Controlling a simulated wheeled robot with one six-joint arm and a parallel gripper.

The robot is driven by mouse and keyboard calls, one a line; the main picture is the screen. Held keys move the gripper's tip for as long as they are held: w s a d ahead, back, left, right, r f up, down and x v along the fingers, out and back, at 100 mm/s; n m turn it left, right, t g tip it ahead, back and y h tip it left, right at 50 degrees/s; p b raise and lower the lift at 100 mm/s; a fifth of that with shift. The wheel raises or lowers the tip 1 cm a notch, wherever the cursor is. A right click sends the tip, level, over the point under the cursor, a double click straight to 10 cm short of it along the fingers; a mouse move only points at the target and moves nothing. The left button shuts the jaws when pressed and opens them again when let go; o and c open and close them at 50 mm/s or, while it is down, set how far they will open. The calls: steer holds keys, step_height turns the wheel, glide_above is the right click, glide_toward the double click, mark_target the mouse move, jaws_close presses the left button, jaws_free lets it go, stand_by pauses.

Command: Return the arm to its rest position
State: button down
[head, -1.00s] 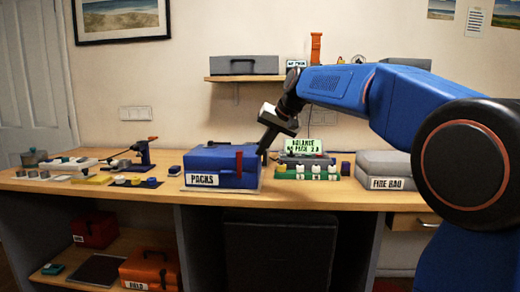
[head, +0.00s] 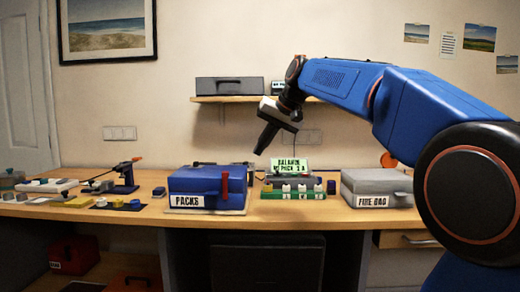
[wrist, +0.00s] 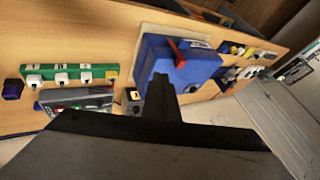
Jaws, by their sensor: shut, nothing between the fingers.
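My gripper (head: 258,151) hangs in the air above the workbench, near the right side of the blue PACKS box (head: 193,184). Its fingers are together and it holds nothing. In the wrist view the dark shut fingers (wrist: 162,82) point out over the bench, with the blue box beyond them. My blue arm reaches in from the right of the head view. The box lid is closed, with a red latch on it.
A green strip with white plugs (head: 290,190) and a lit display (head: 288,165) stand right of the box. A grey FIRE BAG case (head: 365,186) is further right. A shelf (head: 225,99) with a grey case hangs behind. Small tools lie at left.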

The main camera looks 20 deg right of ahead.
steer(key=s+d+f+n+h, duration=0.1)
steer(key=s+d+f+h, duration=0.1)
steer(key=s+f, duration=1.6)
steer(key=s+d+f+n+g+h, duration=0.1)
steer(key=s+d+f, duration=0.3)
steer(key=s+f, duration=1.4)
steer(key=shift+s+f+h, duration=0.2)
steer(key=shift+s+h, duration=0.4)
steer(key=shift+s, duration=0.65)
